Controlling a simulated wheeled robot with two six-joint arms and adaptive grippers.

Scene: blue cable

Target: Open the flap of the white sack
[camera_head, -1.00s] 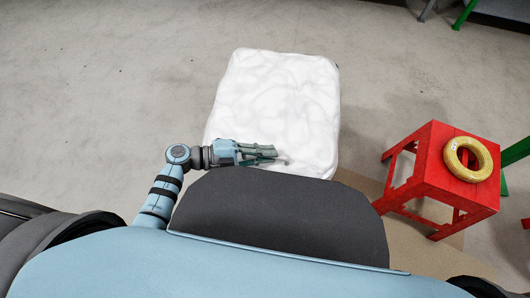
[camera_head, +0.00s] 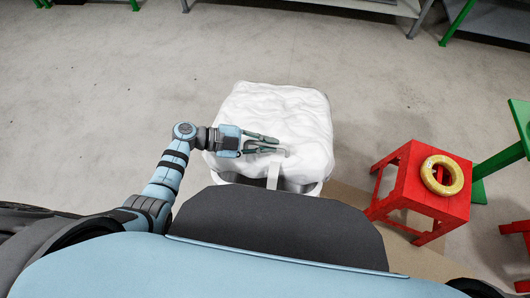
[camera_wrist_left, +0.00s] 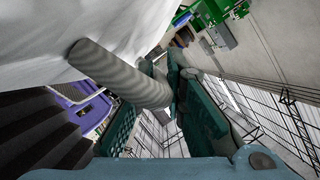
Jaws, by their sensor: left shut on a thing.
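The white sack (camera_head: 285,115) stands on the floor ahead of me, with a lumpy, wrinkled white top. Along its near side a white rim (camera_head: 232,175) shows below the top, with a darker gap between them and a pale strap (camera_head: 273,177) crossing it. The handle's far end is hidden by the fingers. My right gripper is not in view.
A red stool (camera_head: 415,187) with a yellow ring (camera_head: 442,175) on it stands to the right of the sack. A green frame (camera_head: 505,158) is beyond it. Shelving (camera_head: 370,5) is at the back. Open concrete floor lies left of and behind the sack.

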